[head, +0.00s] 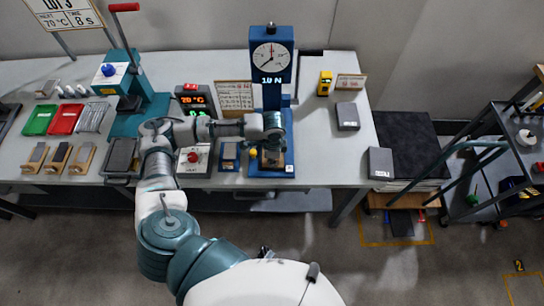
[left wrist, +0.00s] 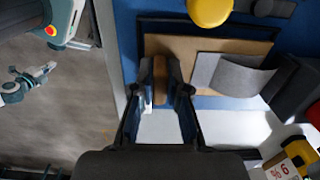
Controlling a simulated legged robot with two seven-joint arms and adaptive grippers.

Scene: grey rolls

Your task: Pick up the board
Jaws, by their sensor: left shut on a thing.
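The tan board (left wrist: 185,45) lies on the blue base of the press stand in the left wrist view, with a grey strip (left wrist: 235,74) on it that curves up at one end. A darker brown wooden part at the board's near side sits between the fingers of my left gripper (left wrist: 160,85), which is shut on it. In the head view my left gripper (head: 276,147) is at the foot of the blue press (head: 271,65) and hides much of the board. I cannot tell whether the board is lifted.
The press column and a yellow knob (left wrist: 209,11) stand close to the gripper. Three wooden boards with grey pieces (head: 59,156), green and red trays (head: 40,120) and a teal lever press (head: 140,100) are at the left. A grey block (head: 347,116) lies right of the press.

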